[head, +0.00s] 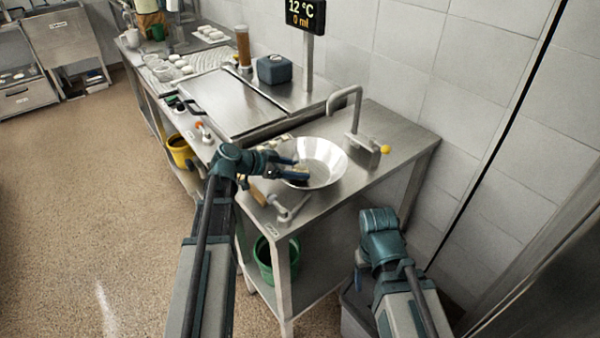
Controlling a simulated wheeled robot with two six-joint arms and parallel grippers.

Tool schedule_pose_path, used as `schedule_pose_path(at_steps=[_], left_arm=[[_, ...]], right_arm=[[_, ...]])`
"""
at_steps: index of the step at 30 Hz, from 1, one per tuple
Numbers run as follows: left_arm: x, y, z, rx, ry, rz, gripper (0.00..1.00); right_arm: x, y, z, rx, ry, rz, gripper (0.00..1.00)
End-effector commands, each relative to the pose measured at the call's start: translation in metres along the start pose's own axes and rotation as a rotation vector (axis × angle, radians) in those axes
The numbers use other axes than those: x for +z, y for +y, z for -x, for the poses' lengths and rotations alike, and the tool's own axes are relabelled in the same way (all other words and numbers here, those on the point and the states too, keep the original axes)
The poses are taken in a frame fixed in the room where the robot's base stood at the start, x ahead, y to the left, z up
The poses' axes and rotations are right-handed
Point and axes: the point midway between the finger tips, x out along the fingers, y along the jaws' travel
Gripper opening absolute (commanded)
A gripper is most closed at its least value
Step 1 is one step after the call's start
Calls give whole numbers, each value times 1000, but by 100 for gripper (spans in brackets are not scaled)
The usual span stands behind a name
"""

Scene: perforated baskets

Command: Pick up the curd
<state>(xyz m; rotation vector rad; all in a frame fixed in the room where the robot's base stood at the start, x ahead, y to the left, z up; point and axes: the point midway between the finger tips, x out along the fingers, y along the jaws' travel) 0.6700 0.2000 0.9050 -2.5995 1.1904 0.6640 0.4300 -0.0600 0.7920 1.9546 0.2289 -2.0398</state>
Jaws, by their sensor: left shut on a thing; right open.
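My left gripper (298,172) reaches over the left side of a shiny round metal bowl (325,159) on the steel table. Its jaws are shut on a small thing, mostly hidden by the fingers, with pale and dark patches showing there. I cannot tell from this view whether that thing is the curd. No other piece that I can clearly make out as curd shows in the bowl.
A tap (352,125) stands behind the bowl. A wooden-handled tool (262,195) lies at the table's front edge. A blue-grey box (275,69) and a tall brown container (243,46) stand farther back. A green bucket (264,262) is on the lower shelf. The floor at left is clear.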

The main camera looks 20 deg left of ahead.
Motion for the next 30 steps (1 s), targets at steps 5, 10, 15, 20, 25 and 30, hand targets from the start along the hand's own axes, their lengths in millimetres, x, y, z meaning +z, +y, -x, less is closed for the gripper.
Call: schedule_pose_path(at_steps=[5, 10, 15, 20, 25, 30], left_arm=[[0, 0, 0, 0, 0, 0, 14], [0, 0, 0, 0, 1, 0, 13], [-3, 0, 2, 0, 0, 0, 13], [-12, 0, 7, 0, 1, 0, 13], [-30, 0, 17, 0, 0, 0, 13], [-54, 0, 30, 0, 0, 0, 13]], right_arm=[[0, 0, 0, 0, 0, 0, 66], [0, 0, 0, 0, 0, 0, 66], [0, 0, 3, 0, 0, 0, 66], [1, 1, 14, 0, 0, 0, 66], [2, 3, 34, 0, 0, 0, 66], [4, 6, 61, 0, 0, -1, 66]])
